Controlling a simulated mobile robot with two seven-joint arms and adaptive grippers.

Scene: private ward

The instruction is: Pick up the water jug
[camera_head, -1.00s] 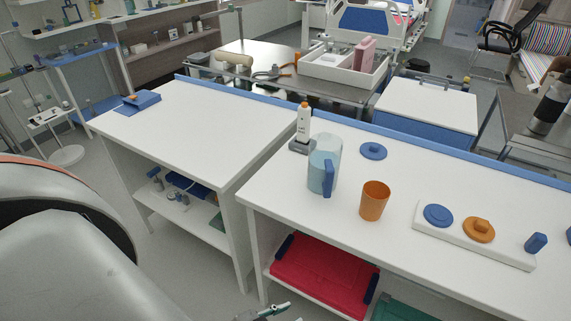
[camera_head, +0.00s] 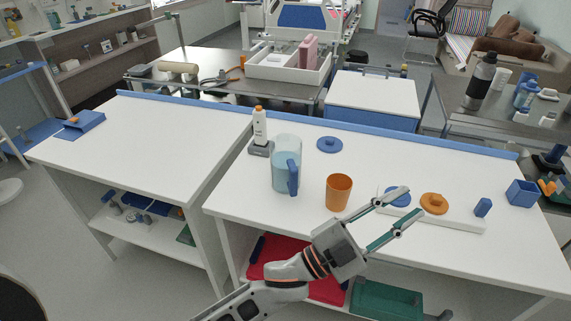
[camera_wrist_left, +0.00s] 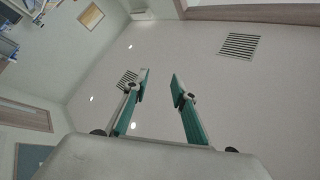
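The water jug (camera_head: 286,160) is clear with blue-tinted water and a blue handle (camera_head: 293,178) on its right front side. It stands upright on the white table (camera_head: 262,207), left of an orange cup (camera_head: 339,192). My left gripper (camera_head: 408,206) is open and empty, with its two fingers spread, to the right of the cup and in front of the white board. It is apart from the jug. In the left wrist view the left gripper (camera_wrist_left: 162,76) shows open fingers against the ceiling. My right gripper is not in view.
A bottle on a grey stand (camera_head: 260,134) is left of the jug, and a blue lid (camera_head: 330,144) lies behind. A white board (camera_head: 460,220) holds a blue lid, an orange lid and a blue block. The left table (camera_head: 175,135) is mostly clear.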

